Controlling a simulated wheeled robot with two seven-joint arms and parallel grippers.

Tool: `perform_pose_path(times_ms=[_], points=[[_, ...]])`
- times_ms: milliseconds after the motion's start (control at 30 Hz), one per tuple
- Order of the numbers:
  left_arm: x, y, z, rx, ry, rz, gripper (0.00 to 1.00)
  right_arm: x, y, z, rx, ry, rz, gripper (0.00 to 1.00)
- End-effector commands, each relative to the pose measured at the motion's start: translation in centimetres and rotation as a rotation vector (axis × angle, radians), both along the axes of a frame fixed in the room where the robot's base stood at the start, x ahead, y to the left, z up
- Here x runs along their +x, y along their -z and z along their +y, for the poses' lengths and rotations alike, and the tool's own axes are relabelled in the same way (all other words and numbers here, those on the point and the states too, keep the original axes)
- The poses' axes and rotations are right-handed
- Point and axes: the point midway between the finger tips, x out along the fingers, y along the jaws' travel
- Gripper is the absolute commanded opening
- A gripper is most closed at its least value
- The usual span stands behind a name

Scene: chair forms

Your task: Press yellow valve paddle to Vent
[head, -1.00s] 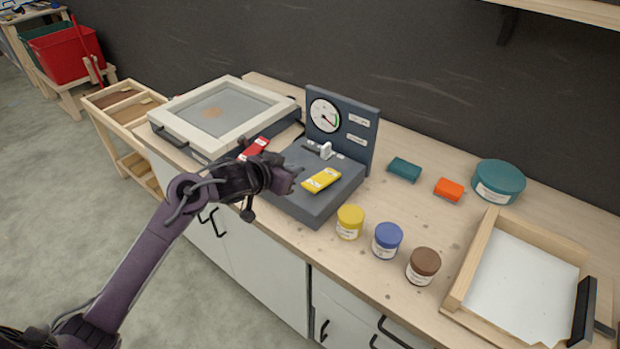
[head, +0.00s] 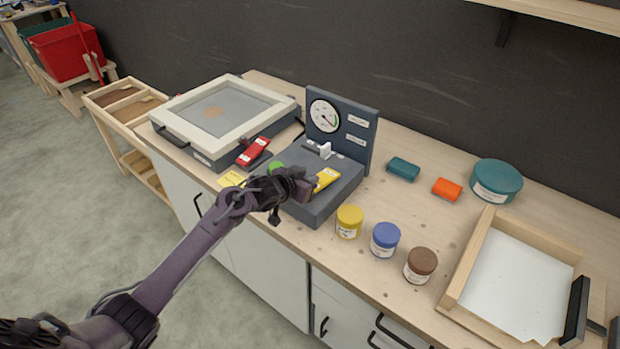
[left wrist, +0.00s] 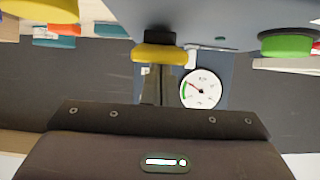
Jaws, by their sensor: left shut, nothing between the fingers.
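The yellow valve paddle (head: 327,179) lies on top of the grey control box (head: 318,208), partly hidden by my left gripper in the head view. My left gripper (head: 312,184) is shut and empty at the paddle's left end. I cannot tell whether it touches the paddle. In the left wrist view the yellow paddle (left wrist: 160,54) shows close in front of the gripper, with the round gauge (left wrist: 201,88) beside it. The gauge (head: 324,115) stands on the upright panel behind the box. A green button (head: 276,167) sits on the box's left part. My right gripper is not in view.
Yellow (head: 349,221), blue (head: 385,239) and brown (head: 421,264) jars stand to the right of the box. A wooden tray (head: 470,255) is farther right.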

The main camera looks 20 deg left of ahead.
Motion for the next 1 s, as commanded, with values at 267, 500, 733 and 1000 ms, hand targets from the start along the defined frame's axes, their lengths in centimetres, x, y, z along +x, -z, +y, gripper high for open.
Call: perform_pose_path(times_ms=[267, 500, 733, 1000], points=[[-0.1, 0.2, 0.0, -0.004, 0.0, -0.008, 0.0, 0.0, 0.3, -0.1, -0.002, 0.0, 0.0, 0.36], [-0.3, 0.4, 0.1, -0.022, 0.0, -0.053, 0.0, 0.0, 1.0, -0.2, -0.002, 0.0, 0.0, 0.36], [-0.4, 0.6, 0.1, -0.033, -0.001, -0.087, 0.0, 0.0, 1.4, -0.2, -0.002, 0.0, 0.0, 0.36], [-0.6, 0.8, 0.2, -0.046, -0.001, -0.118, 0.0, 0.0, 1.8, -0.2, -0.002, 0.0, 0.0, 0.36]])
